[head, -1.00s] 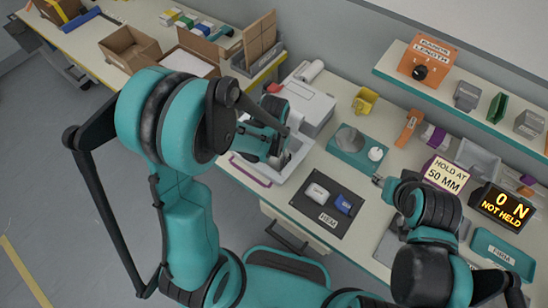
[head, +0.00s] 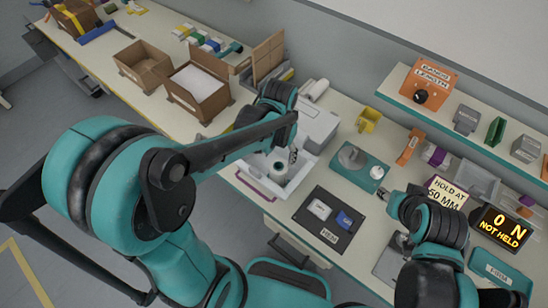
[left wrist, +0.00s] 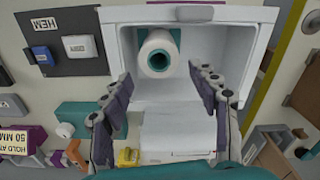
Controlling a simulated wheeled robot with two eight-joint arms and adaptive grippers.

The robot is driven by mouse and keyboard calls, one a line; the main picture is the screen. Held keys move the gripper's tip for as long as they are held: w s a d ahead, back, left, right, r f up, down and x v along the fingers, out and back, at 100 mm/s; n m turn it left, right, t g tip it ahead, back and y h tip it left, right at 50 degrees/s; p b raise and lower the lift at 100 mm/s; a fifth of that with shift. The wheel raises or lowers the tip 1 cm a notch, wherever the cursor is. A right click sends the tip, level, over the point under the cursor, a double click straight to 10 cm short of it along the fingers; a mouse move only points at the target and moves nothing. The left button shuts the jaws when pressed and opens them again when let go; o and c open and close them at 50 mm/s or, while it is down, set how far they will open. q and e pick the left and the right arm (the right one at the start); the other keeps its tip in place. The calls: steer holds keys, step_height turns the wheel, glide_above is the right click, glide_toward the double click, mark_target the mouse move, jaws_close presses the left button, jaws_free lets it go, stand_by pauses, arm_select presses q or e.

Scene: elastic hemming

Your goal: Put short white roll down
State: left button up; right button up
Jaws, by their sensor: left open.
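A short white roll (left wrist: 158,55) with a hollow core stands end-up inside an open white tray (left wrist: 258,45). In the head view, the roll (head: 279,169) shows inside the tray (head: 300,181). My left gripper (left wrist: 161,76) is open, its two fingers apart on either side of the view, with the roll between and beyond them. Nothing is held in it. In the head view my left gripper (head: 291,153) is right by the tray, partly hidden by its own arm. My right gripper (head: 385,194) is over the bench near the teal fixture; its jaws are too small to judge.
A dark HEM mat (head: 318,232) with a white and a blue piece lies right of the tray. A white machine (head: 318,124) stands behind it. A teal fixture (head: 372,178), yellow bin (head: 368,118) and display reading 0 N NOT HELD (head: 502,229) are further right.

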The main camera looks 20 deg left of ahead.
arm_select(q)
steer(key=s+a+r+n+t, duration=0.1)
steer(key=s+a+r+t, duration=0.3)
steer(key=s+r+t, duration=0.3)
steer(key=shift+s+r+n, duration=0.4)
steer(key=shift+s+r, duration=0.05)
steer(key=shift+r, duration=0.5)
